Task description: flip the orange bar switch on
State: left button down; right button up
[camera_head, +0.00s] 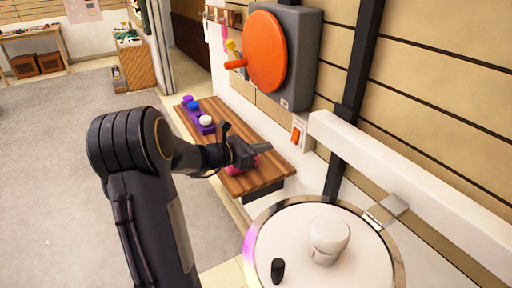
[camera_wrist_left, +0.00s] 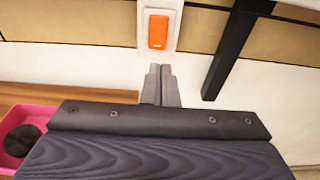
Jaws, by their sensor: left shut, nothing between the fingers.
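The orange bar switch (camera_head: 297,135) sits in a white plate on the wall, above the right side of the wooden shelf. In the left wrist view the orange bar (camera_wrist_left: 158,32) is upright in its white frame, straight beyond the fingertips. My left gripper (camera_head: 267,148) is shut and empty, its fingers pointing at the wall a little left of and below the switch in the head view. In the wrist view the closed fingers (camera_wrist_left: 160,72) end just below the switch plate, with no clear contact. My right gripper is not in view.
A wooden shelf (camera_head: 262,179) holds a purple tray (camera_head: 191,115) and a pink object (camera_head: 236,168), partly hidden by my gripper. A grey box with a large orange disc (camera_head: 266,52) is above. A round white top (camera_head: 290,250) stands at lower right.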

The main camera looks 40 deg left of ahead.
aim_at(294, 141)
pick_arm(q)
jog(key=p+x, duration=0.1)
jog(key=x, duration=0.7)
jog(key=shift+w+d, duration=0.2)
jog(key=shift+w, duration=0.15)
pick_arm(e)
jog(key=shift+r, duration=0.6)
